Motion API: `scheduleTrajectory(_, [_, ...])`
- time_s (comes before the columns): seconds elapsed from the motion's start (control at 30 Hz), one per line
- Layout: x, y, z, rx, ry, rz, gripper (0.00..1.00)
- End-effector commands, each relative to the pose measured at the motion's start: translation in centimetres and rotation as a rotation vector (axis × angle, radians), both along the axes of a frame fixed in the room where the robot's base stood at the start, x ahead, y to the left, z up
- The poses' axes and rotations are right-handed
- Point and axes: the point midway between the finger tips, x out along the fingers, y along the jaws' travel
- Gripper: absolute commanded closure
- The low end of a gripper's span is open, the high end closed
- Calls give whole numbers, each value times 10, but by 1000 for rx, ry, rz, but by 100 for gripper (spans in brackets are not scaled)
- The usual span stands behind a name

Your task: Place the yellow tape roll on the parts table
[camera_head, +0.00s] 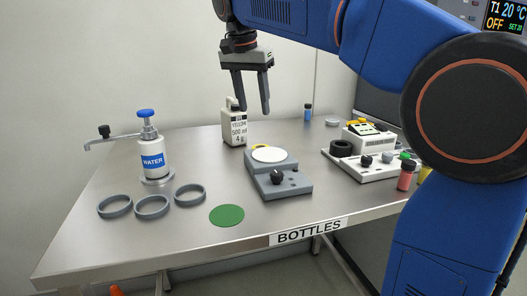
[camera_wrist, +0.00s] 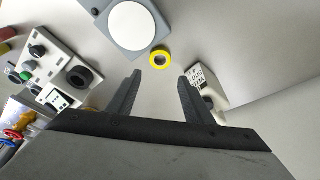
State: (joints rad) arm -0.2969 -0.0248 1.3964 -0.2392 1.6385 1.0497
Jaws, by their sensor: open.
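The yellow tape roll (camera_wrist: 160,57) lies flat on the bench beside the grey stirrer with the round white plate. In the head view only a yellow sliver of the roll (camera_head: 259,146) shows, mostly hidden behind that stirrer. My gripper (camera_head: 251,110) is open and empty, pointing down above the bench behind the stirrer. In the wrist view the roll lies just beyond the gap between the fingertips (camera_wrist: 159,80), with no contact visible. The table under the roll (camera_head: 110,245) is labelled BOTTLES. I see no table labelled as the parts table.
A white bottle (camera_head: 234,127) stands close beside the gripper. The grey stirrer (camera_head: 282,183) is in front. A water pump bottle (camera_head: 152,158), several grey rings and a green disc (camera_head: 227,215) are to the left and front. Instruments (camera_head: 375,160) and a red vial (camera_head: 405,176) stand right.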

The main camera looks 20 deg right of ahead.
Motion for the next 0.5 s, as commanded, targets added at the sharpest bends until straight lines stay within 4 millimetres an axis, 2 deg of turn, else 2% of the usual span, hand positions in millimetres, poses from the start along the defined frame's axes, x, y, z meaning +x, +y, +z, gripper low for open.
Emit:
scheduleTrajectory(0.3, [10, -11, -54, 0, 2, -1, 53])
scheduleTrajectory(0.5, [14, -15, -75, 0, 1, 0, 53])
